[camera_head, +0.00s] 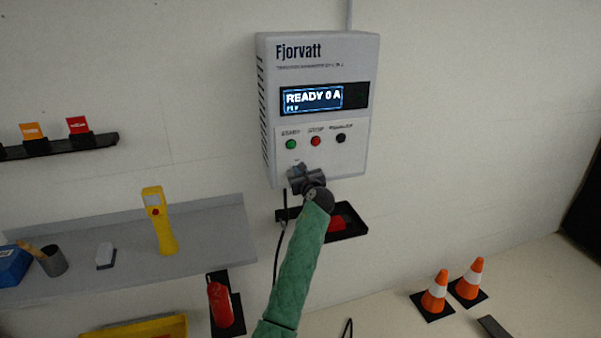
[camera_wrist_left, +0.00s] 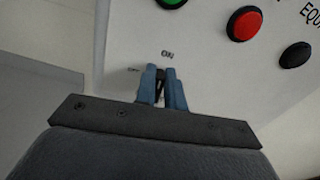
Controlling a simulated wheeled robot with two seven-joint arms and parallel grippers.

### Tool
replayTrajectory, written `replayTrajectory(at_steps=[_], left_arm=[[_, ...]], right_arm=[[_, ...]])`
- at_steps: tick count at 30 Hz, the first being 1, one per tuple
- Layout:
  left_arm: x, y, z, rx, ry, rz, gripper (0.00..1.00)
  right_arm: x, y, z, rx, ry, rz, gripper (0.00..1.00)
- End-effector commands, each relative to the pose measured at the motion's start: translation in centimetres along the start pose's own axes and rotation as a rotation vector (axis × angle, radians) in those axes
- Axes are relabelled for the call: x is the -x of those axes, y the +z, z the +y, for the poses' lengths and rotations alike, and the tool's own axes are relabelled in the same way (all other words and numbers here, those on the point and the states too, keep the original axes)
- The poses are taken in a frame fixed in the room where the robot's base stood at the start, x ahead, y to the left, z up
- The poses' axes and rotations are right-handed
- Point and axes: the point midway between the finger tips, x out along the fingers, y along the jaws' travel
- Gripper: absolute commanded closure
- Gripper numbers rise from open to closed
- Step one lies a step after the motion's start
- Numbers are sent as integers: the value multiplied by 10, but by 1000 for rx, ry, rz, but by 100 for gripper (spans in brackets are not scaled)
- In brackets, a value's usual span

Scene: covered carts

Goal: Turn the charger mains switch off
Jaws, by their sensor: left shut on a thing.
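The charger (camera_head: 318,60) is a pale grey wall box marked Fjorvatt, and its display (camera_head: 325,99) reads "READY 0 A". Its mains switch (camera_wrist_left: 160,84) is a small black lever low on the front, seen in the left wrist view between my fingers. An "ON" mark is above it and a fainter mark, seemingly "OFF", is to its left. The lever's top points roughly up near "ON"; its exact angle is partly hidden. My left gripper (camera_wrist_left: 162,82) is shut on the lever. In the head view, the gripper (camera_head: 297,171) covers the switch.
Green (camera_head: 291,144), red (camera_head: 316,141) and black (camera_head: 341,138) buttons sit just above the gripper. A black tray (camera_head: 350,224) with a red thing is below the charger. A grey shelf (camera_head: 205,240) holds a yellow handheld device (camera_head: 158,220). Orange cones (camera_head: 436,291) stand at right.

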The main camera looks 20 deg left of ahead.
Motion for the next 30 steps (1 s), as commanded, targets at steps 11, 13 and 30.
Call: replayTrajectory(at_steps=[11,13,30], left_arm=[[0,-4,6,336,1,0,100],[0,-5,8,403,1,1,100],[0,-13,14,945,1,1,100]], right_arm=[[16,-30,-13,-9,-13,-7,100],[22,-36,-15,-12,-16,-13,100],[106,-90,-35,-37,-50,-61,100]])
